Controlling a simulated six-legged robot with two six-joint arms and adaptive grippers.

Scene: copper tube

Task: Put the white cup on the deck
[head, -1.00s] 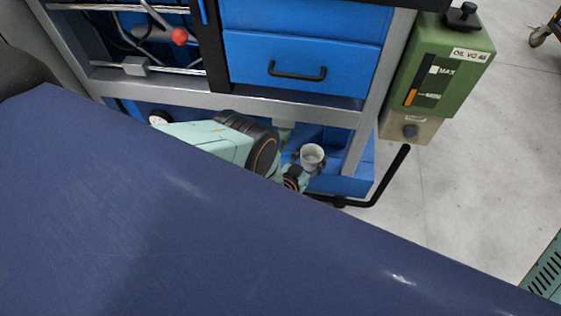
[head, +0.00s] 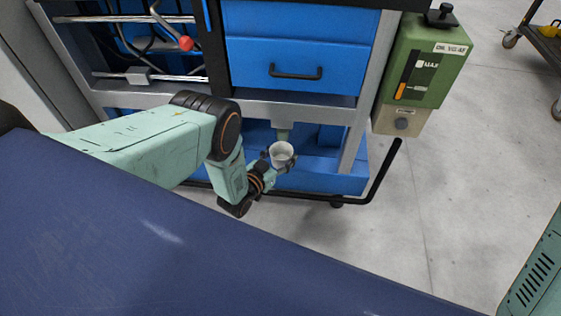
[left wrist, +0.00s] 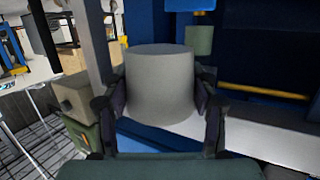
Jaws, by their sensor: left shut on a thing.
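The white cup (head: 281,156) is upright in my left gripper (head: 276,161), in front of the lower opening of the blue machine in the head view. The left wrist view shows the cup (left wrist: 160,85) close up, between the two fingers of the left gripper (left wrist: 160,115), which are shut on its sides. The dark blue surface (head: 130,240) fills the lower left of the head view, and the cup is beyond its far edge. I cannot tell whether this surface is the deck. My right gripper is not in view.
The blue machine (head: 300,50) with a grey frame (head: 300,109) stands behind the cup. A green oil tank (head: 430,65) hangs at its right, with a black pipe (head: 385,175) below. Open grey floor (head: 440,200) lies to the right. A cart (head: 545,45) stands far right.

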